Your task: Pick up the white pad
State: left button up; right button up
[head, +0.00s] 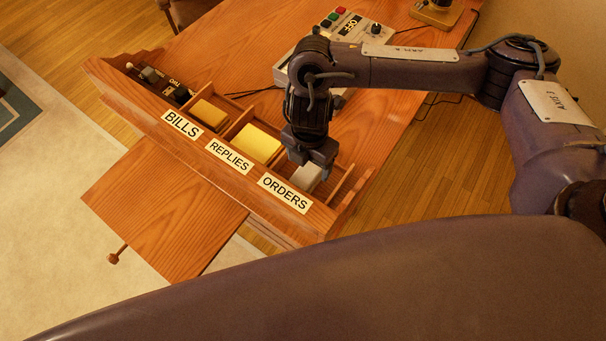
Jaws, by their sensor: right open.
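The white pad (306,177) lies in the compartment labelled ORDERS, at the right end of the desk organiser (236,179). My right gripper (314,171) points down over that compartment, with its fingers at or just above the pad. It covers part of the pad, and I cannot tell whether the fingers touch it. The right gripper is open. My left gripper is not in view.
Dark items (160,82) fill the left end. A device with buttons (343,27) stands behind on the desk. A wooden board (163,207) extends in front.

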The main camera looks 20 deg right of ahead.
aim_at(306, 174)
jog(key=shift+s+a+f, duration=0.1)
jog(key=shift+s+f, duration=0.05)
jog(key=shift+f, duration=0.4)
jog(key=shift+s+a+f, duration=0.1)
jog(key=shift+f, duration=0.4)
jog(key=shift+a+f+b, duration=0.2)
jog(key=shift+f+b, duration=0.1)
jog(key=shift+f, duration=0.9)
jog(key=shift+w+f, duration=0.1)
jog(key=shift+f, duration=0.25)
jog(key=c, duration=0.7)
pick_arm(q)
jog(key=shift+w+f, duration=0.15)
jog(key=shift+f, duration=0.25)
pick_arm(e)
jog(key=shift+c, duration=1.3)
